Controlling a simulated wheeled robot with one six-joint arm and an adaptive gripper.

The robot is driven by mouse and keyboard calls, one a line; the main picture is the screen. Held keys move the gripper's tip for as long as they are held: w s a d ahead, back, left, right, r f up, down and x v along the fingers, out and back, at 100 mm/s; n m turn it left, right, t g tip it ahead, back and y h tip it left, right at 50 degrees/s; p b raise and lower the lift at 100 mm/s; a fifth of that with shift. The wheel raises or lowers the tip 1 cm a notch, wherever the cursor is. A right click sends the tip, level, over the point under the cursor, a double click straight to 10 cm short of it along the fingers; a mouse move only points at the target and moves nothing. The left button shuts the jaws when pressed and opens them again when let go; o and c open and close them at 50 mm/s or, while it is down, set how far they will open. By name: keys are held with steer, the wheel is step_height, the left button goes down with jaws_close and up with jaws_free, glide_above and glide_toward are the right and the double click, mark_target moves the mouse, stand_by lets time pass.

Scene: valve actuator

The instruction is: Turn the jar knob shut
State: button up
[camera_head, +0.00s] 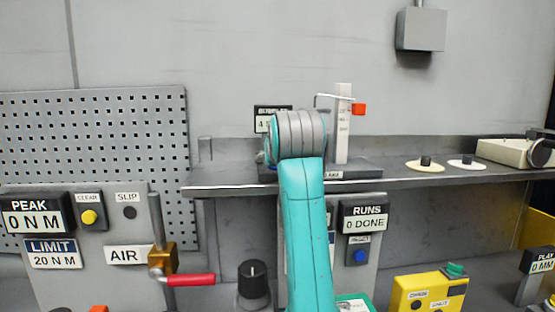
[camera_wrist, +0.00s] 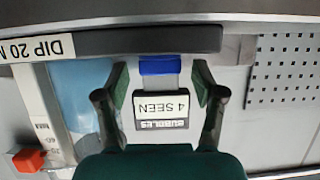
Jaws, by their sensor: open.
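In the wrist view, which is upside down, my gripper (camera_wrist: 160,82) is open, with its two dark fingers apart. Between the fingertips shows a blue block (camera_wrist: 159,66); I cannot tell whether it is the jar knob or whether the fingers touch it. Behind it is the bubbles display (camera_wrist: 160,107), reading 4 SEEN. A pale blue clear area (camera_wrist: 82,90), possibly the jar, lies left of the fingers. In the head view my arm and wrist hide the gripper and most of the jar's place; the bubbles display (camera_head: 262,124) peeks out at the left.
The shelf (camera_head: 430,178) carries an upright scale (camera_head: 342,125) with a red marker. Below stand a black knob (camera_head: 253,278) on a grey base, the red-handled air valve (camera_head: 188,280) and a yellow box (camera_head: 425,293). A pegboard (camera_head: 100,140) is at left.

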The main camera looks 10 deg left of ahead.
steer(key=c, duration=1.1)
steer(key=shift+c, duration=0.2)
steer(key=shift+d+n+y, duration=0.1)
steer(key=shift+n+y, duration=0.3)
steer(key=n+y, duration=0.1)
steer(key=n+g+y, duration=0.2)
steer(key=shift+w+d+n+y, duration=0.2)
steer(key=shift+d+n+y, duration=0.1)
steer(key=shift+y, duration=0.1)
steer(key=shift+w+n+g+y, duration=0.2)
steer(key=shift+n+g+y, duration=1.5)
steer(key=shift+n+g, duration=0.6)
steer(key=shift+g, duration=0.3)
steer(key=o, duration=1.1)
